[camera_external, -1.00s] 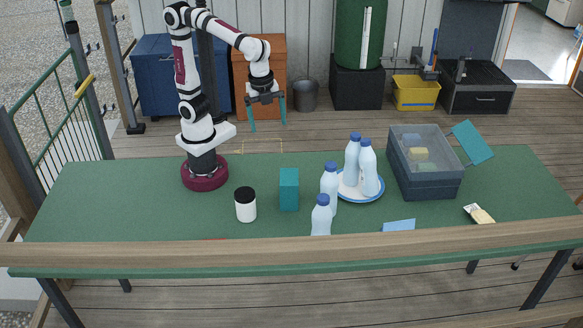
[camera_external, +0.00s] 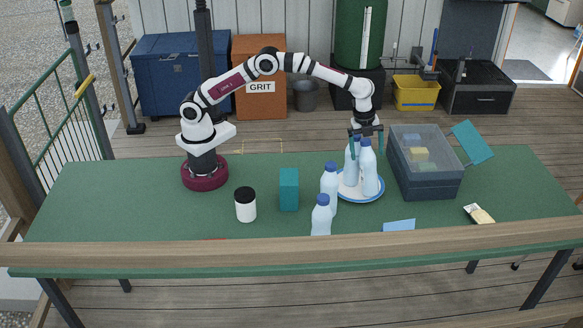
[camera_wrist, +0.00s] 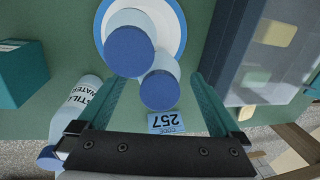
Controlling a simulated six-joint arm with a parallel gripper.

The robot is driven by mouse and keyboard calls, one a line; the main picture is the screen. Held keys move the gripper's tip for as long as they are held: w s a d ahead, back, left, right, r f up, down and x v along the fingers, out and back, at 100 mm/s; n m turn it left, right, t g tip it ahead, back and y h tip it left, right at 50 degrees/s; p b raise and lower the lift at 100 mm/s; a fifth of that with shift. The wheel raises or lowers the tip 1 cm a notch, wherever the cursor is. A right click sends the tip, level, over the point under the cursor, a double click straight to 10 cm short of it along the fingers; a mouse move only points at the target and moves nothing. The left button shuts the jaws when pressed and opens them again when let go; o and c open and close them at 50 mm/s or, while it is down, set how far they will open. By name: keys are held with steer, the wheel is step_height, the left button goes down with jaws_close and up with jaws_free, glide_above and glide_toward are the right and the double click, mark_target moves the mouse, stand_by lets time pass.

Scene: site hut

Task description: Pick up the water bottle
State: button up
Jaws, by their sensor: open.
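Two pale blue water bottles with blue caps stand upright on the blue-rimmed white plate (camera_external: 348,195): a rear left bottle (camera_external: 351,174) and a front right bottle (camera_external: 369,180). Two more stand on the table, one (camera_external: 329,186) left of the plate and one (camera_external: 321,218) nearer the front. My gripper (camera_external: 366,152) is open above the plate, its teal fingers at the tops of the plate bottles. In the wrist view, the front right bottle's cap (camera_wrist: 160,90) lies between the fingers, with the rear left bottle's cap (camera_wrist: 130,51) above it. Contact cannot be told.
A dark crate (camera_external: 432,184) with a clear top stands close right of the plate. A teal box (camera_external: 289,190) and a white jar (camera_external: 245,206) stand left. A blue card (camera_external: 399,225) marked 257 lies in front, with a small packet (camera_external: 479,214) at right.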

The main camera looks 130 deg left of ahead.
mark_target(368, 167)
steer(key=f, duration=0.4)
steer(key=shift+w+a, duration=0.2)
steer(key=shift+w, duration=0.05)
jaws_close()
